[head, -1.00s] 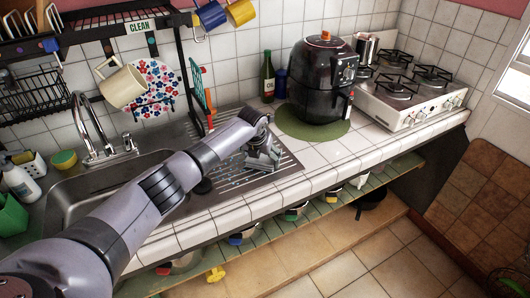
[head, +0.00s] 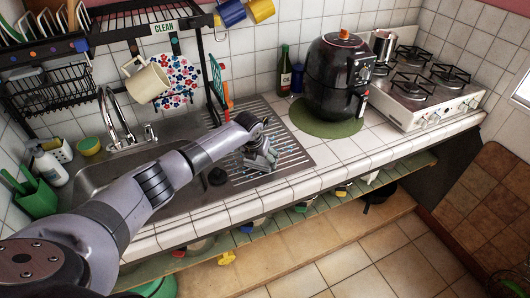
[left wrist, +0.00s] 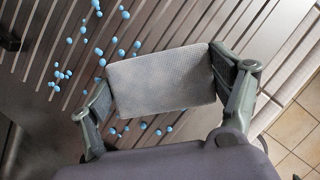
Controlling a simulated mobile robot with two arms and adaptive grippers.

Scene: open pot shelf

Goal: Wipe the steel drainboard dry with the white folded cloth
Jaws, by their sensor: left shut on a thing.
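The ribbed steel drainboard (head: 291,152) lies between the sink and the tiled counter. In the left wrist view, several blue drops lie on the drainboard (left wrist: 45,35), mostly left of and below the cloth. My left gripper (head: 259,160) is low over the drainboard. In the left wrist view, my left gripper (left wrist: 162,85) is shut on the white folded cloth (left wrist: 160,80), with a finger at each end. I cannot tell whether the cloth touches the steel. In the head view, the gripper hides most of the cloth. My right gripper is not in view.
The sink (head: 100,178) with its faucet (head: 118,122) is at the left. A black rack post stands behind the drainboard. A black air fryer (head: 337,80) on a green mat (head: 305,122) and a stove (head: 425,85) are at the right. The front counter edge is clear.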

